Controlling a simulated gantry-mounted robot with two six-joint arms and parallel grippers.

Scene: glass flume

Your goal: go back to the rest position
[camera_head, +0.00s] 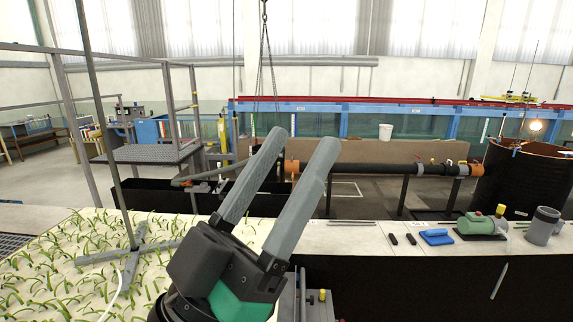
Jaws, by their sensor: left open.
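My left gripper (297,158) is large in the middle foreground, with two long grey fingers pointing up and to the right. The fingers stand apart and nothing shows between them. It appears in front of the edge of the pale bench, and I cannot tell its exact height above it. My right gripper is not in view.
A pale board (30,275) with many green strips lies at the left, with a metal stand (131,245) on it. A dark trough (400,285) lies below.

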